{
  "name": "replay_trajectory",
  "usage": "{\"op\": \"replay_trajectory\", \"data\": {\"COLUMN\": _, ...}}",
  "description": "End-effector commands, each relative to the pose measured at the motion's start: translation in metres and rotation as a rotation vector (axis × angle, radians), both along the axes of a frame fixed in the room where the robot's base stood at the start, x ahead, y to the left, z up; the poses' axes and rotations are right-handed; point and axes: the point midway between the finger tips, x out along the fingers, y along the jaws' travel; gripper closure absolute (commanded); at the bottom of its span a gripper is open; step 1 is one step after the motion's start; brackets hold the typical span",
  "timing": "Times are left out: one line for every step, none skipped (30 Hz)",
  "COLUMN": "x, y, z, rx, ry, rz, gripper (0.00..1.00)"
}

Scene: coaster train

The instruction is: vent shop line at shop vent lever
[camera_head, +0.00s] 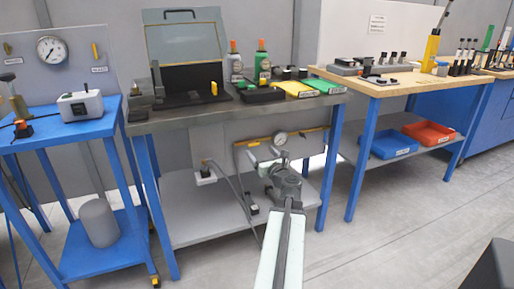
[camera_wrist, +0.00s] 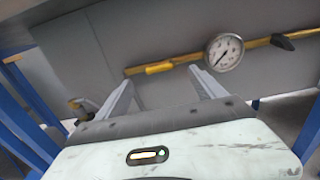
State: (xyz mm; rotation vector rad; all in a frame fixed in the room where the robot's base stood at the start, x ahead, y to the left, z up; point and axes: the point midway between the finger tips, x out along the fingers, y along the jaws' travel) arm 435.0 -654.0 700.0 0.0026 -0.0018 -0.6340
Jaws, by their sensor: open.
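A yellow pipe line (camera_wrist: 190,60) runs across the grey panel under the middle bench, and it also shows in the head view (camera_head: 312,130). A round white-faced gauge (camera_wrist: 225,52) sits on it, also seen in the head view (camera_head: 280,138). A yellow lever handle (camera_wrist: 158,68) lies along the pipe left of the gauge. A black handle (camera_wrist: 285,40) is at the right end. I cannot tell by label which is the shop vent lever. My gripper (camera_head: 265,156) is open and empty, facing the panel. In the wrist view the yellow handle appears between its fingers, apparently beyond them.
The metal bench top (camera_head: 190,118) is above my arm, and its lower shelf (camera_head: 195,228) is below. A blue leg (camera_head: 328,180) stands to the right. A small grey box (camera_head: 205,173) and a hose are left of my gripper. A blue cart (camera_head: 62,135) stands farther left.

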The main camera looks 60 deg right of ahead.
Motion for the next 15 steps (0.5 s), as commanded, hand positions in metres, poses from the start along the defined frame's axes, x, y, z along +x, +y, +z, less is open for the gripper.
{"op": "replay_trajectory", "data": {"x": 0.009, "y": -0.008, "z": 0.000, "rx": -0.001, "ry": 0.001, "rz": 0.002, "gripper": 0.21}}
{"op": "replay_trajectory", "data": {"x": 0.013, "y": -0.011, "z": 0.000, "rx": -0.001, "ry": 0.001, "rz": 0.002, "gripper": 0.21}}
{"op": "replay_trajectory", "data": {"x": 0.020, "y": -0.016, "z": 0.000, "rx": -0.001, "ry": 0.001, "rz": 0.001, "gripper": 0.21}}
{"op": "replay_trajectory", "data": {"x": 0.025, "y": -0.020, "z": 0.000, "rx": -0.001, "ry": 0.001, "rz": 0.002, "gripper": 0.21}}
{"op": "replay_trajectory", "data": {"x": 0.030, "y": -0.023, "z": 0.000, "rx": -0.002, "ry": 0.001, "rz": 0.002, "gripper": 0.21}}
{"op": "replay_trajectory", "data": {"x": 0.036, "y": -0.027, "z": 0.000, "rx": -0.002, "ry": 0.001, "rz": 0.002, "gripper": 0.21}}
{"op": "replay_trajectory", "data": {"x": 0.039, "y": -0.030, "z": 0.000, "rx": -0.002, "ry": 0.001, "rz": 0.002, "gripper": 0.21}}
{"op": "replay_trajectory", "data": {"x": 0.042, "y": -0.033, "z": 0.000, "rx": -0.002, "ry": 0.001, "rz": 0.001, "gripper": 0.21}}
{"op": "replay_trajectory", "data": {"x": 0.046, "y": -0.035, "z": 0.000, "rx": -0.001, "ry": 0.002, "rz": 0.001, "gripper": 0.21}}
{"op": "replay_trajectory", "data": {"x": 0.047, "y": -0.036, "z": 0.000, "rx": -0.001, "ry": 0.002, "rz": 0.001, "gripper": 0.21}}
{"op": "replay_trajectory", "data": {"x": 0.048, "y": -0.036, "z": 0.000, "rx": -0.001, "ry": 0.002, "rz": 0.000, "gripper": 0.21}}
{"op": "replay_trajectory", "data": {"x": 0.049, "y": -0.036, "z": 0.000, "rx": -0.001, "ry": 0.002, "rz": 0.000, "gripper": 0.21}}
{"op": "replay_trajectory", "data": {"x": 0.049, "y": -0.036, "z": 0.000, "rx": -0.001, "ry": 0.002, "rz": 0.000, "gripper": 0.21}}
{"op": "replay_trajectory", "data": {"x": 0.049, "y": -0.036, "z": 0.000, "rx": -0.002, "ry": 0.003, "rz": 0.000, "gripper": 0.21}}
{"op": "replay_trajectory", "data": {"x": 0.048, "y": -0.036, "z": 0.000, "rx": -0.002, "ry": 0.003, "rz": 0.000, "gripper": 0.21}}
